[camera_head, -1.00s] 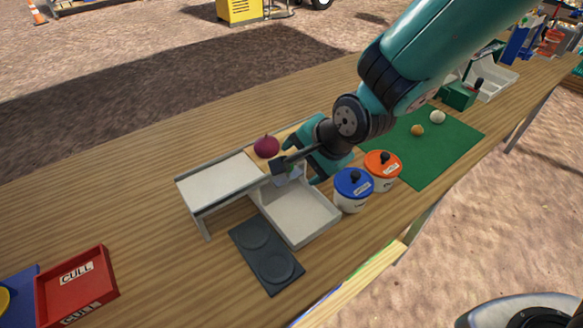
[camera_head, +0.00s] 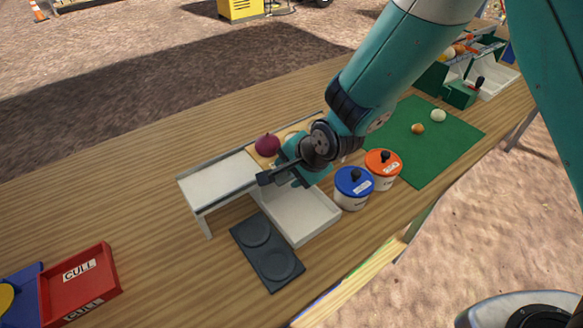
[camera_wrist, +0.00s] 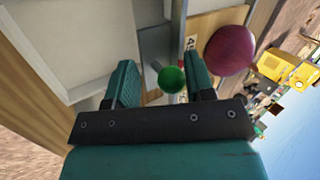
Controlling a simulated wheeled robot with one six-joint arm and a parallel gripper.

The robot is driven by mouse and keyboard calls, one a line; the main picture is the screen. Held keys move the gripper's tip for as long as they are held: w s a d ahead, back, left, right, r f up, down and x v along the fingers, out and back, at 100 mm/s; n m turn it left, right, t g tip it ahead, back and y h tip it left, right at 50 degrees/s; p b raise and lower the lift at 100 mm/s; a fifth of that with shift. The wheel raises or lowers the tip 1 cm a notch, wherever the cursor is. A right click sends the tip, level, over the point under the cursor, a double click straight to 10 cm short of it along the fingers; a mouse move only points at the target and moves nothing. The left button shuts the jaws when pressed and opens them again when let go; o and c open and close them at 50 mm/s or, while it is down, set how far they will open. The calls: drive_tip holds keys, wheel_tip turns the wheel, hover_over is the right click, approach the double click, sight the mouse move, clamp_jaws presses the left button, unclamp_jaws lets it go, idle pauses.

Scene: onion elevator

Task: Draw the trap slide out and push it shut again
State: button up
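A green ball knob (camera_wrist: 172,79) on a thin rod shows in the wrist view, in front of a grey plate (camera_wrist: 157,45) that looks like the trap slide. My gripper (camera_wrist: 160,84) is open, with one teal finger on each side of the knob and a visible gap on the left. In the head view my gripper (camera_head: 297,174) is at the right end of the raised chute (camera_head: 218,184), above the white tray (camera_head: 305,220). It hides the knob and slide there. A red onion (camera_head: 267,145) sits on the chute's wooden part; it also shows in the wrist view (camera_wrist: 230,50).
Blue-lidded (camera_head: 353,184) and orange-lidded (camera_head: 382,163) pots stand close to the right of the tray. A dark plate with two round recesses (camera_head: 267,255) lies in front. A red CULL tray (camera_head: 78,283) is at lower left. A green mat (camera_head: 430,150) lies to the right.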

drive_tip(key=shift+s+d+b, duration=0.15)
drive_tip(key=shift+s+d, duration=0.6)
drive_tip(key=shift+s, duration=0.35)
drive_tip(key=shift+s+d+b, duration=0.1)
drive_tip(key=shift+s+d, duration=0.7)
drive_tip(key=shift+s, duration=0.35)
drive_tip(key=shift+s+d+b, duration=0.15)
drive_tip(key=shift+s+d, duration=0.6)
drive_tip(key=shift+s, duration=0.35)
drive_tip(key=shift+c, duration=0.2)
drive_tip(key=shift+s+d, duration=0.15)
drive_tip(key=shift+w+a+p, duration=0.15)
drive_tip(key=shift+w+a, duration=0.65)
drive_tip(key=shift+w, duration=0.35)
drive_tip(key=shift+w+a+p, duration=0.2)
drive_tip(key=shift+w+a, duration=0.6)
drive_tip(key=shift+w, duration=0.4)
drive_tip(key=shift+w+a+p, duration=0.15)
drive_tip(key=shift+w+a, duration=0.65)
drive_tip(key=shift+w, duration=0.35)
drive_tip(key=o, duration=1)
drive_tip(key=shift+o, duration=0.2)
drive_tip(key=shift+r, duration=0.15)
